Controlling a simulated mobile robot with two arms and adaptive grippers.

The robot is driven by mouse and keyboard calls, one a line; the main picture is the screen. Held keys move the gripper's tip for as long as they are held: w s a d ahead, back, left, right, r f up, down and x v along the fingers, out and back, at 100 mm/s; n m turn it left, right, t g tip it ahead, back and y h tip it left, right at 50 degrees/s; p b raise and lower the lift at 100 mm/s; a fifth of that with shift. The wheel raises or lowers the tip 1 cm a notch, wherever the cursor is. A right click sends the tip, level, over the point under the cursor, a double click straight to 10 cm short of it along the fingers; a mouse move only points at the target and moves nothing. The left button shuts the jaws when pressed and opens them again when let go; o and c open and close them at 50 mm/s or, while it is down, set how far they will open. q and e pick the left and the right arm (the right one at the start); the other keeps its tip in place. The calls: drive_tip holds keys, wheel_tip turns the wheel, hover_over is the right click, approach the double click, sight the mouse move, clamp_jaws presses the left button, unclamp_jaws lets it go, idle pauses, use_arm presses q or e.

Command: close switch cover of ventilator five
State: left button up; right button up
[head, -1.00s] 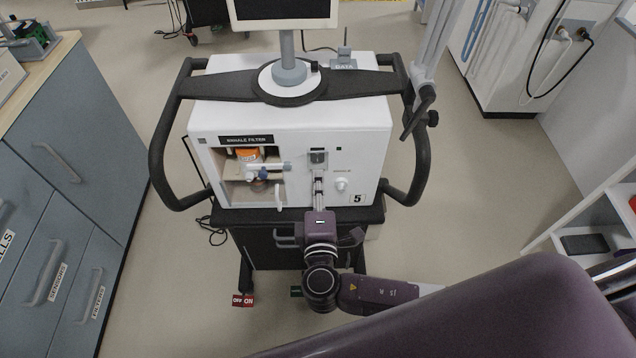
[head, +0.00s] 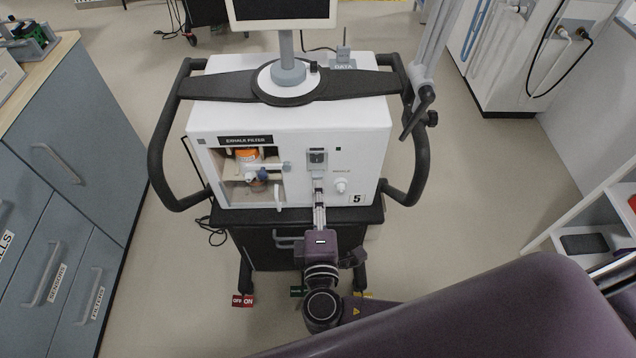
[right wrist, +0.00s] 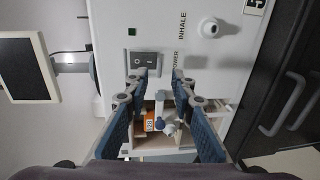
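The ventilator marked 5 (head: 357,199) stands in the middle of the head view, its white front facing me. Its grey power switch unit (head: 317,157) is on the front panel; the dark rocker switch (right wrist: 145,60) shows in the right wrist view. I cannot make out the cover apart from this unit, nor its exact angle. My right gripper (head: 319,190) is just below the switch in the head view. In the right wrist view its blue-padded fingers (right wrist: 160,78) are apart with nothing held between them. My left gripper is not in view.
Left of the switch is the open exhale filter bay with an orange-topped filter (head: 248,155). The inhale port (head: 341,185) sticks out right of the gripper. Black side handles (head: 162,140) flank the machine. A grey cabinet (head: 75,130) stands left; floor is clear on both sides.

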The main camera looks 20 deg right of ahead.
drive_tip(key=f+v, duration=0.1)
drive_tip(key=v, duration=0.6)
drive_tip(key=shift+s+r, duration=0.35)
drive_tip(key=shift+r, duration=0.2)
drive_tip(key=shift+a, duration=0.1)
drive_tip(key=o, duration=0.4)
drive_tip(key=shift+w, duration=0.1)
drive_tip(key=n+t+p, duration=0.1)
drive_tip(key=n+p, duration=0.1)
drive_tip(key=n, duration=1.6)
approach(317, 178)
drive_tip(key=w, duration=0.2)
drive_tip(key=x, duration=0.4)
drive_tip(key=p+x, duration=0.1)
drive_tip(key=x, duration=0.2)
drive_tip(key=shift+d, duration=0.3)
